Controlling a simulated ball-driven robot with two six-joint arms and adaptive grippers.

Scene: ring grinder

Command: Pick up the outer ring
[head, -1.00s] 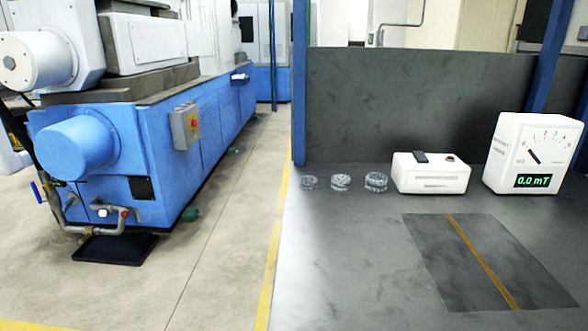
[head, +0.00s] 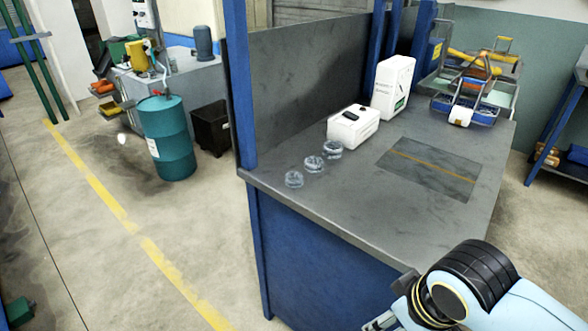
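Three shiny, pale ring-shaped parts stand in a row on the grey workbench (head: 400,215) near its left edge. They are a near ring (head: 294,179), a middle ring (head: 314,164) and a far ring (head: 333,149). They are too small to tell which is the outer ring. My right arm comes in at the lower right. Only a bit of the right gripper (head: 380,322) shows at the bottom edge, below the bench's front edge and well away from the rings. Its fingers are cut off. My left gripper is out of view.
A white box (head: 353,128) and a white meter (head: 393,87) stand behind the rings. A dark mat (head: 430,170) with an orange stripe lies right of them. Blue-grey trays (head: 470,100) sit at the far end. A teal barrel (head: 166,140) and open floor are left.

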